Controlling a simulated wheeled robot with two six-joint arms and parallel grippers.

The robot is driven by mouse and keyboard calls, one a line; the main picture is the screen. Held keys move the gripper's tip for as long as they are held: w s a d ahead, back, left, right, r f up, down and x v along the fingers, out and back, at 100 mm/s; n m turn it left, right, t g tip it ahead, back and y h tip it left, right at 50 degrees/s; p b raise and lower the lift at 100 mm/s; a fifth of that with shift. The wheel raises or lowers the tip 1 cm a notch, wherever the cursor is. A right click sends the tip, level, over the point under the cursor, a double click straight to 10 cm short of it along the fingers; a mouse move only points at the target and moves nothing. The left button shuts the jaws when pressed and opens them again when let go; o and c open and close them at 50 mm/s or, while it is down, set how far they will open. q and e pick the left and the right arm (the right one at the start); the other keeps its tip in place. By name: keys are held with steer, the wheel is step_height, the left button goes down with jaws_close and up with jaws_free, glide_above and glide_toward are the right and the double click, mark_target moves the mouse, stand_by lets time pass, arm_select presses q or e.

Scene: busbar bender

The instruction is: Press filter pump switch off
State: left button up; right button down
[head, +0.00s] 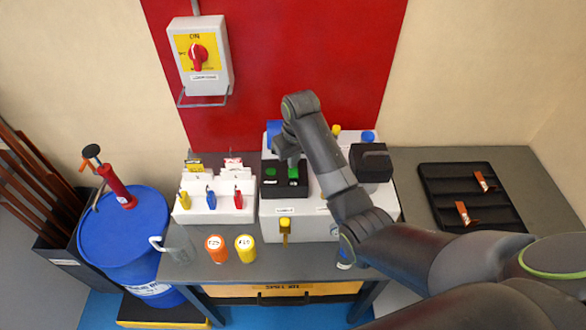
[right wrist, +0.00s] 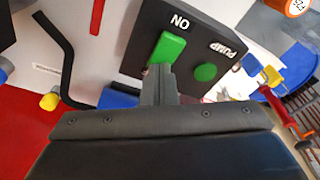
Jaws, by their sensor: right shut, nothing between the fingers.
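The pump switch is a green rocker (right wrist: 168,48) on a black panel (right wrist: 135,62) marked "ON" and "PUMP" in the right wrist view. A round green lamp or button (right wrist: 205,72) sits beside it. In the head view the black panel (head: 270,192) is on the white machine, with green parts showing. My right gripper (right wrist: 159,72) is shut and empty, its tips at the edge of the green rocker. I cannot tell whether they touch it. In the head view my right gripper (head: 288,156) is over the panel and hides part of it. My left gripper is not in view.
The white machine (head: 310,225) has a yellow lever (head: 285,228) in front. A white block (head: 215,208) with yellow, blue and red tags stands left. Orange (head: 216,248) and yellow (head: 245,247) containers stand at the front edge. A black tray (head: 450,180) lies right.

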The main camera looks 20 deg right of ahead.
steer(key=shift+r+p, duration=0.65)
steer(key=shift+r, duration=0.45)
step_height(320, 180, up, 5)
steer(key=shift+f, duration=0.15)
